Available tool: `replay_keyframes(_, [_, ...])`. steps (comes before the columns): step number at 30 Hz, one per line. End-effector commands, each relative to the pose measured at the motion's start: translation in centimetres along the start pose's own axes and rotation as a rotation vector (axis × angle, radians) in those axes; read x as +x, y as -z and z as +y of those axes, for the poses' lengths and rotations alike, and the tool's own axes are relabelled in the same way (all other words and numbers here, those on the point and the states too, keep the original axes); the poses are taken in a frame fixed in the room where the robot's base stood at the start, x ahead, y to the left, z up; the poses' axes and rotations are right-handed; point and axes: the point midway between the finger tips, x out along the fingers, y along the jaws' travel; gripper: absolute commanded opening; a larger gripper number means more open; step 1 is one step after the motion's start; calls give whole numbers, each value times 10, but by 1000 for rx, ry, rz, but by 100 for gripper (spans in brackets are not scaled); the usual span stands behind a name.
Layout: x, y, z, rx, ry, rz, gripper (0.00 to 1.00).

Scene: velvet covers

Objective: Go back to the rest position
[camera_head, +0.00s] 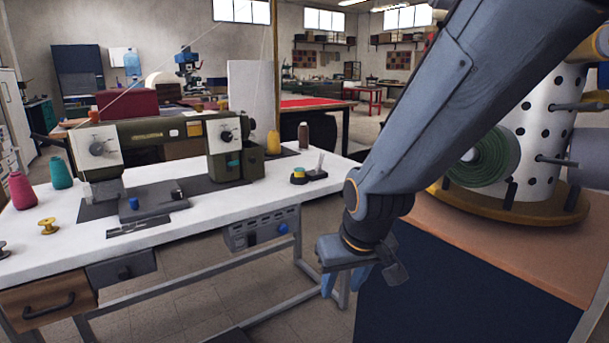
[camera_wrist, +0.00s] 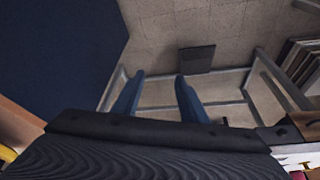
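My gripper (camera_head: 345,281) hangs low in the head view, pointing down in front of the sewing table's right end and beside a dark blue cabinet. In the wrist view, the two blue fingers of my gripper (camera_wrist: 158,97) stand apart with nothing between them. The grey pedal plate (camera_wrist: 197,59) and tiled floor show below and beyond the fingers.
The white sewing table (camera_head: 250,209) carries a sewing machine (camera_head: 150,145), thread spools and small tools. The blue cabinet (camera_head: 440,285) with a tan top stands close right of my gripper. A perforated white cylinder (camera_head: 540,120) with green thread stands on it.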

Motion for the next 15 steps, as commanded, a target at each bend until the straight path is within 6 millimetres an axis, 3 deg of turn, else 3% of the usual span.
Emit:
replay_keyframes(6, [-39, -60, -1, 34, 12, -162, 39])
replay_keyframes(15, [-79, -121, -5, 62, 33, -324, 39])
